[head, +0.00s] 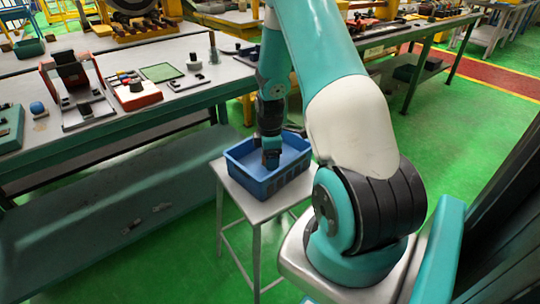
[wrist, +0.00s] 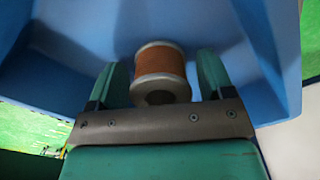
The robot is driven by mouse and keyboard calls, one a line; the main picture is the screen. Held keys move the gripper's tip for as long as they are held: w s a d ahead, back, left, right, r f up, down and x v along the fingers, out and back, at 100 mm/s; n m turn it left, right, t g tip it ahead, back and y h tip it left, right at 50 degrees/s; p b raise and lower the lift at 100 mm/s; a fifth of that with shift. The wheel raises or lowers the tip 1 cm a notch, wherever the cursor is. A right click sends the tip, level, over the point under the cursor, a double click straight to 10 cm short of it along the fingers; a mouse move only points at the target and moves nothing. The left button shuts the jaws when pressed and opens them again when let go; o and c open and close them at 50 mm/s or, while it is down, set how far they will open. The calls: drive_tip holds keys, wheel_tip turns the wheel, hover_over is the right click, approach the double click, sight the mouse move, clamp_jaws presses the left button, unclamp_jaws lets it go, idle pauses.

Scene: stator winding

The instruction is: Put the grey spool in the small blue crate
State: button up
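The spool (wrist: 161,66), with pale grey ends and an orange-brown winding, shows in the wrist view between the two fingers of my gripper (wrist: 163,75). A narrow gap shows on its right side; on its left it is very close to the finger. The gripper looks open around it. The small blue crate (head: 262,187) stands on a stool in the head view. My gripper (head: 270,162) points down inside it. The crate's blue inside (wrist: 255,40) fills most of the wrist view. The spool cannot be made out in the head view, and its contact with the crate floor is unclear.
The metal stool (head: 228,183) stands on the green floor. A long workbench (head: 120,125) on the left bears a red-and-grey fixture (head: 75,88), a red box (head: 137,92) and a green board (head: 161,72). Another bench (head: 425,30) is at the back right.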

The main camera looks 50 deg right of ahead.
wheel_tip(320, 180, up, 12)
drive_tip(key=p, duration=0.1)
drive_tip(key=w+a+r+m+t+y, duration=0.1)
drive_tip(key=a+r, duration=0.3)
drive_tip(key=a, duration=0.5)
drive_tip(key=a+r, duration=0.5)
drive_tip(key=a, duration=0.5)
drive_tip(key=s+a+r+y, duration=0.1)
drive_tip(key=s+a+r, duration=0.2)
drive_tip(key=s+a, duration=0.5)
drive_tip(key=s+a+r+m+g+y, duration=0.1)
drive_tip(key=s+a+r+y, duration=0.1)
drive_tip(key=s+a, duration=0.6)
drive_tip(key=a+r, duration=0.1)
drive_tip(key=a, duration=0.2)
drive_tip(key=shift+s+r+m, duration=0.3)
drive_tip(key=shift+r, duration=0.1)
wheel_tip(320, 180, up, 9)
drive_tip(key=p, duration=0.9)
